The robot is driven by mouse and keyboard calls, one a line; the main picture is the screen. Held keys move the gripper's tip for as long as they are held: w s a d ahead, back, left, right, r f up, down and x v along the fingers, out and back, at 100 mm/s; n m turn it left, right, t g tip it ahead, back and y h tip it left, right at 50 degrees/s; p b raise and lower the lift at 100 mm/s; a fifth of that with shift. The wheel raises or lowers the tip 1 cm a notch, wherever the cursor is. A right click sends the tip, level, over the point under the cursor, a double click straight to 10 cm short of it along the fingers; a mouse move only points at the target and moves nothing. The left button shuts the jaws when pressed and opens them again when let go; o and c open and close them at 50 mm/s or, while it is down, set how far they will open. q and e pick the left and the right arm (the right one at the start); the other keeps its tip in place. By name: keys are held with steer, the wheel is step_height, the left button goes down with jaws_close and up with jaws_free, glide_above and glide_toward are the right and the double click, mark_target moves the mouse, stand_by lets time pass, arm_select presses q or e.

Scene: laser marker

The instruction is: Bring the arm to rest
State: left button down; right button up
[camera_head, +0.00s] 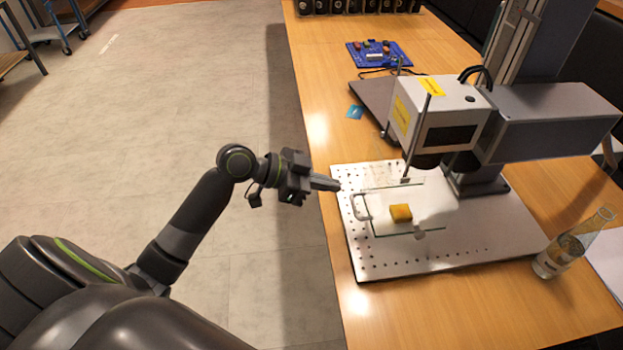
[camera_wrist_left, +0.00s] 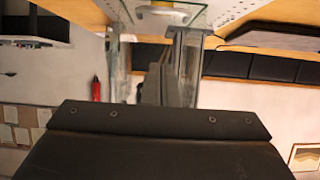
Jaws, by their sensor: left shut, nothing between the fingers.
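My left gripper (camera_head: 338,186) is shut and empty. In the head view its fingertips are at the left edge of the perforated metal plate (camera_head: 375,263) of the laser marker (camera_head: 440,115); I cannot tell whether they touch it. The arm reaches in from the lower left over the floor. In the left wrist view the fingers (camera_wrist_left: 183,40) show at the top middle, close together. A yellow block (camera_head: 401,213) lies under the marker head, by a clear guard with a white handle (camera_head: 361,206). My right gripper is not in view.
A glass bottle (camera_head: 562,256) stands on the wooden table (camera_head: 480,315) at the right. The floor (camera_head: 200,80) left of the table is open, with a blue-framed cart (camera_head: 48,32) far off.

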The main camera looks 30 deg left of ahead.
arm_select(q)
steer(key=shift+v, duration=1.95)
steer(key=shift+s+d+r, duration=0.1)
